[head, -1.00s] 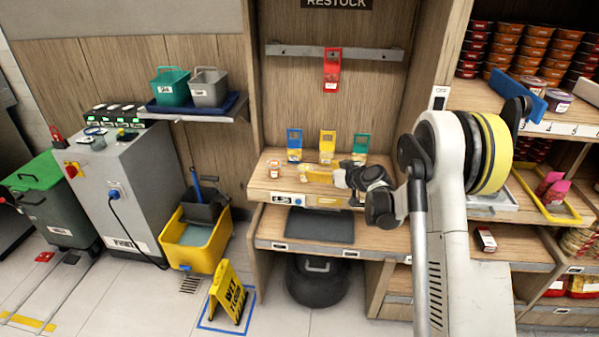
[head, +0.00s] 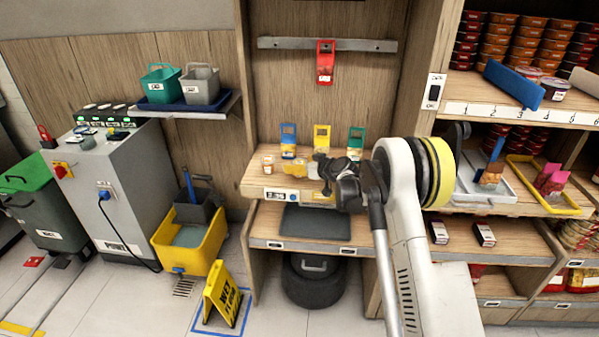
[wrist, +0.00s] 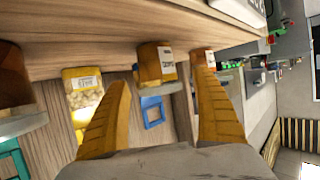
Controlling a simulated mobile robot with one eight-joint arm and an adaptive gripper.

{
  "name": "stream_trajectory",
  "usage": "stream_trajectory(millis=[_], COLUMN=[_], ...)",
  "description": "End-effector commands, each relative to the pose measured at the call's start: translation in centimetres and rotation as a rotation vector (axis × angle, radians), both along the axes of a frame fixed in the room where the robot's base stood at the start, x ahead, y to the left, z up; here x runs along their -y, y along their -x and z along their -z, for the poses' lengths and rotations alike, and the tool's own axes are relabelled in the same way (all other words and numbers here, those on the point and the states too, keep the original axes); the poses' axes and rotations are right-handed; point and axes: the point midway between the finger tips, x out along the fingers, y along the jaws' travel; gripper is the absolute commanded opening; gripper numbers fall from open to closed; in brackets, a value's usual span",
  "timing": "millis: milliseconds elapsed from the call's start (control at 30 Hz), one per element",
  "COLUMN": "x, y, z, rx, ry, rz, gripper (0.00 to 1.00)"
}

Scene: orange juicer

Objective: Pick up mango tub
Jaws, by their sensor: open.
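My gripper (head: 296,169) is open, its orange-yellow fingers over the small counter of the restock bay. In the wrist view the counter shows upside down, and a small tub with an orange-brown body and white label (wrist: 152,64) stands between the open fingers (wrist: 160,80), apparently untouched. A second similar tub (wrist: 203,57) is partly hidden behind the right finger. A dark brown tub (wrist: 14,80) is cut off at the left edge. The labels are too small to read, so I cannot tell which is the mango tub. One small tub (head: 267,163) shows left of my gripper in the head view.
A jar with a yellow band (wrist: 85,90) stands left of the fingers in the wrist view. Blue (head: 288,140), yellow (head: 321,138) and green (head: 356,141) holders stand along the bay's back wall. A red holder (head: 325,62) hangs above. Stocked shelves (head: 520,110) flank my arm at right.

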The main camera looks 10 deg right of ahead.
Motion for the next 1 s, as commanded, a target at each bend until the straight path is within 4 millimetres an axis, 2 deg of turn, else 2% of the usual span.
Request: stream_trajectory(millis=[67,100,267,300,733,867,1000], x=[0.0,0.0,0.0,0.0,0.0,0.0,0.0], y=[0.0,0.0,0.0,0.0,0.1,0.1,0.1], z=[-0.1,-0.1,-0.1,-0.1,-0.6,-1.9,-4.5], rx=[0.0,0.0,0.0,0.0,0.0,0.0,0.0], ry=[0.0,0.0,0.0,0.0,-0.001,-0.001,-0.001], rz=[0.0,0.0,0.0,0.0,0.0,0.0,0.0], gripper=[0.76,0.71,0.22,0.19,0.19,0.19,0.19])
